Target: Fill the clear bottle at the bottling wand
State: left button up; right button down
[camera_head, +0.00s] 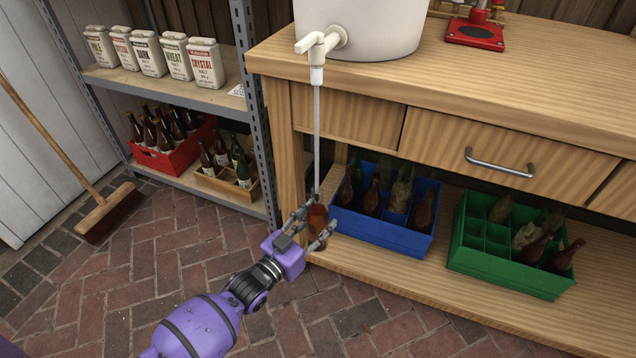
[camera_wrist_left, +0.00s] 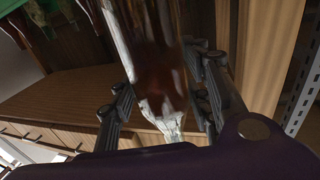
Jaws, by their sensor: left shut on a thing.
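The clear bottle (camera_head: 318,216) is upright under the bottling wand (camera_head: 317,130), in front of the bench's left leg. The wand hangs from the white tap (camera_head: 318,45), and its lower end reaches down to the bottle's mouth; the gripper hides whether its tip is inside. My left gripper (camera_head: 312,229) is shut on the bottle, with a finger on each side. In the left wrist view, which looks upside down, the bottle (camera_wrist_left: 158,75) shows dark brown liquid in its body and a clear neck. My right gripper is out of view.
A blue crate (camera_head: 385,236) with bottles stands right of the bottle on the low shelf. A green crate (camera_head: 500,270) is farther right. The white bucket (camera_head: 372,25) and a red device (camera_head: 475,32) stand on the bench. A broom (camera_head: 105,215) leans at left; brick floor is clear.

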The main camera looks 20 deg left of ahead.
aim_at(310, 242)
pick_arm(q)
jog(key=shift+f+b, duration=1.85)
jog(key=shift+f, duration=1.05)
jog(key=shift+f+b, duration=0.55)
jog(key=shift+f, duration=0.25)
jog(key=shift+s, duration=0.55)
jog(key=s+p, duration=0.5)
jog(key=s, duration=1)
jog(key=shift+a, duration=0.25)
